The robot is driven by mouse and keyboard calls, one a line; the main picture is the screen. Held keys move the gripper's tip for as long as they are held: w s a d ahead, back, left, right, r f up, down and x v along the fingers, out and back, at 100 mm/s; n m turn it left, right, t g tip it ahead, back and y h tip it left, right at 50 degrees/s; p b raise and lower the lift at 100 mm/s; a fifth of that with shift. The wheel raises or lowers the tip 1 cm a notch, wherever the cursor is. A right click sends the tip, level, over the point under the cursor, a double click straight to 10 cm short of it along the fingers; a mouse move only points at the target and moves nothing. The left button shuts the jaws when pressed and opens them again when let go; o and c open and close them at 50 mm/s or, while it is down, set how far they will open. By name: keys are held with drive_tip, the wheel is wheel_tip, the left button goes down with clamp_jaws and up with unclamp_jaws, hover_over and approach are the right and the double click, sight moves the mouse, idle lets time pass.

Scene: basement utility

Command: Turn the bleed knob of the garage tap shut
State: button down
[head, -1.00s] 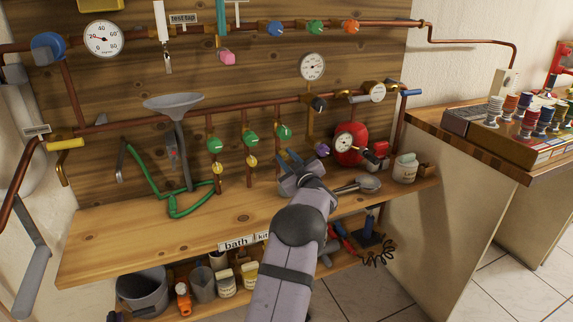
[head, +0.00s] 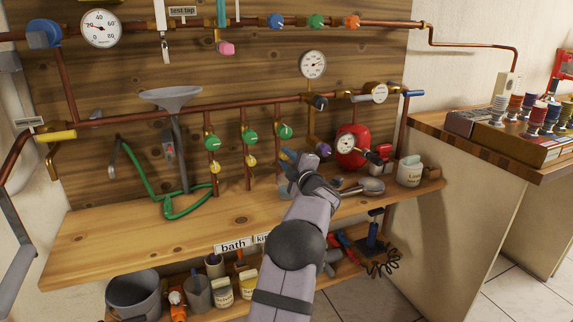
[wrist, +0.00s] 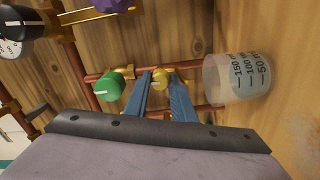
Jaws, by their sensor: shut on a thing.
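A small yellow bleed knob (wrist: 158,83) with a pale mark sits on a brass fitting of a copper pipe in the wrist view. My gripper (wrist: 161,80) has its blue fingers on either side of it, shut on it. The green knob (wrist: 110,86) of the same pipe is just left of the fingers. In the head view my gripper (head: 287,162) is at the third pipe, below its green knob (head: 286,131), and hides the yellow knob. No garage label is readable; my arm covers part of the shelf edge.
A clear measuring cup (wrist: 236,80) stands close beside the right finger. Two other yellow knobs (head: 213,166) (head: 250,161) are left of my gripper. A purple knob (head: 323,150) and red tank (head: 350,146) are to the right. The bench's left front (head: 120,255) is clear.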

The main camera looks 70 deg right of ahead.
drive_tip(key=shift+f+n, duration=0.1)
drive_tip(key=shift+n, duration=0.4)
drive_tip(key=c, duration=1.5)
unclamp_jaws()
drive_tip(key=shift+a+f, duration=0.1)
drive_tip(key=shift+f, duration=0.1)
drive_tip(key=shift+f+b, duration=0.1)
drive_tip(key=shift+b, duration=0.25)
drive_tip(key=shift+s+a+b, duration=0.35)
drive_tip(key=shift+s+a, duration=0.05)
drive_tip(key=shift+s, duration=0.05)
drive_tip(key=shift+r+b+v, duration=0.2)
drive_tip(key=shift+b+v, duration=0.25)
drive_tip(key=shift+v, duration=0.7)
drive_tip(key=shift+r+b+v, duration=0.2)
drive_tip(key=shift+b+v, duration=0.2)
drive_tip(key=shift+v, duration=0.75)
drive_tip(key=shift+r+b+v, duration=0.2)
drive_tip(key=shift+b+v, duration=0.25)
drive_tip(key=shift+v, duration=0.65)
